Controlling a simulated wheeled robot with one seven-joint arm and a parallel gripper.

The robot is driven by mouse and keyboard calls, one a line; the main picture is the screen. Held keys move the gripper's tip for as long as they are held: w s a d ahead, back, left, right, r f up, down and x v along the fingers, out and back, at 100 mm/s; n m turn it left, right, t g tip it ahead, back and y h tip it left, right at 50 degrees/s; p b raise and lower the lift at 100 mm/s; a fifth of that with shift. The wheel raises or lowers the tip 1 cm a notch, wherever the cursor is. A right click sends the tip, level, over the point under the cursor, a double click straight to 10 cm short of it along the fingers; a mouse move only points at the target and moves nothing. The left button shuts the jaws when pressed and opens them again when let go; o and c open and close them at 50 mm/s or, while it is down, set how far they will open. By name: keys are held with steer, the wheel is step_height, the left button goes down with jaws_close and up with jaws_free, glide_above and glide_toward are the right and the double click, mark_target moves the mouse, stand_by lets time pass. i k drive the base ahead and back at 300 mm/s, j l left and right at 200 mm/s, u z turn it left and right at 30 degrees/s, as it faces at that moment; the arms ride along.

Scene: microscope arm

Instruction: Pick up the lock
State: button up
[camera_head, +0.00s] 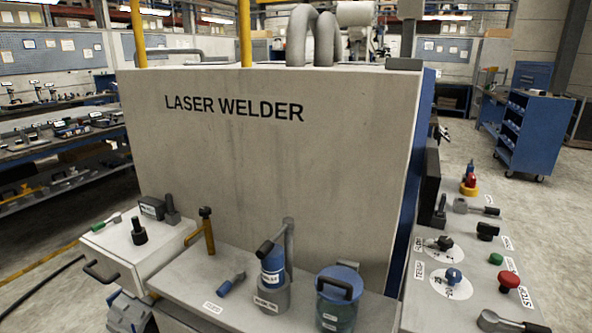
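I cannot make out for sure which thing is the lock. A small red and blue item on a yellow round base (469,186) stands at the far end of the right-hand bench. A dark labelled block (152,208) sits on the light cabinet at the left. A blue cylinder with a black handle (273,262) stands in a grey holder on the front ledge. A blue lidded canister with a dark handle (337,296) stands to its right. My gripper is not clearly visible in this view.
The big grey box marked LASER WELDER (270,150) fills the middle. The right-hand bench carries a red knob (508,281), a blue knob (453,276) and metal levers. A yellow-handled tool (205,232) stands at the left. A blue cart (538,132) stands behind; floor at right is open.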

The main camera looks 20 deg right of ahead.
mark_target(471, 168)
steer(key=i+l, duration=0.15)
steer(key=l, duration=0.4)
steer(key=i+l+u, duration=0.15)
steer(key=l, duration=0.35)
steer(key=i+l, duration=0.1)
steer(key=l, duration=0.45)
steer(key=i+l+u, duration=0.1)
steer(key=l, duration=0.45)
